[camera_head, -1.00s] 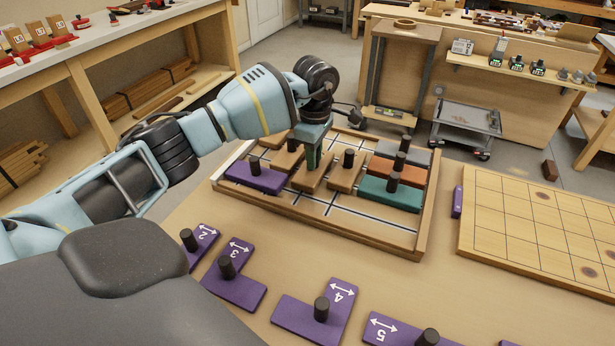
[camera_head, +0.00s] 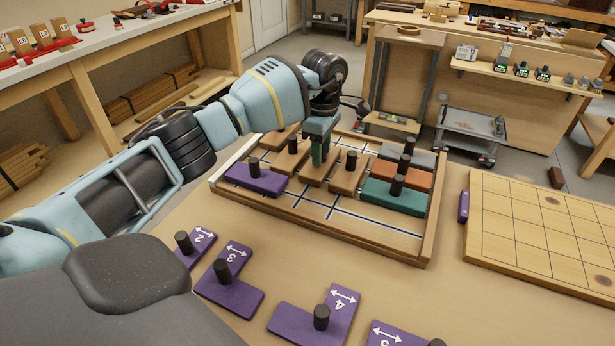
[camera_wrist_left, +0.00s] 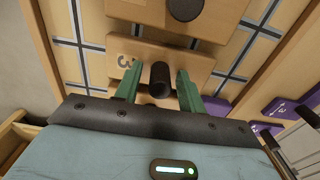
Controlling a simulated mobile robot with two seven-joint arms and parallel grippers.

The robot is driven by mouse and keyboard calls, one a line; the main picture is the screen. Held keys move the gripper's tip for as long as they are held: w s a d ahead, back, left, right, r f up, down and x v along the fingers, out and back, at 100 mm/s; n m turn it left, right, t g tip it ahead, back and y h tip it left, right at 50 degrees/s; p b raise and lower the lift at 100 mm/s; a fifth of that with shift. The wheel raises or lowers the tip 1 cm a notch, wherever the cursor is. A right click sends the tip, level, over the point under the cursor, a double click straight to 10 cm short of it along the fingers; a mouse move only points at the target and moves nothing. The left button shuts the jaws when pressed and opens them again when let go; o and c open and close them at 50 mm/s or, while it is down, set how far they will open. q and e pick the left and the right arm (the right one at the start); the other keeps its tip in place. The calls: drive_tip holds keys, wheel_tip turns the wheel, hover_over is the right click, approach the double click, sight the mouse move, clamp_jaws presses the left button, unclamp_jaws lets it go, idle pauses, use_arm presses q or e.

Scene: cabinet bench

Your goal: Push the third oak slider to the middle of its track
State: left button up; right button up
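The oak slider marked 3 (camera_wrist_left: 125,62) lies in the framed wooden tray (camera_head: 327,241), with a dark peg (camera_wrist_left: 160,78) standing on it. It also shows in the head view (camera_head: 318,173). My left gripper (camera_wrist_left: 158,88) points down at this slider. Its two green fingers stand apart on either side of the peg, with small gaps visible. In the head view my left gripper (camera_head: 318,158) hides that peg. Other oak sliders lie to its left (camera_head: 287,165) and right (camera_head: 349,178). My right gripper is not in view.
A purple slider (camera_head: 254,181) lies at the tray's left, and teal (camera_head: 396,200), orange (camera_head: 415,177) and grey ones at its right. Numbered purple pieces (camera_head: 291,318) lie in front. A gridded board (camera_head: 530,230) lies to the right.

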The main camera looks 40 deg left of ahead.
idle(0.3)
use_arm(q)
drive_tip(key=shift+r+p, duration=2.15)
drive_tip(key=shift+r, duration=1.65)
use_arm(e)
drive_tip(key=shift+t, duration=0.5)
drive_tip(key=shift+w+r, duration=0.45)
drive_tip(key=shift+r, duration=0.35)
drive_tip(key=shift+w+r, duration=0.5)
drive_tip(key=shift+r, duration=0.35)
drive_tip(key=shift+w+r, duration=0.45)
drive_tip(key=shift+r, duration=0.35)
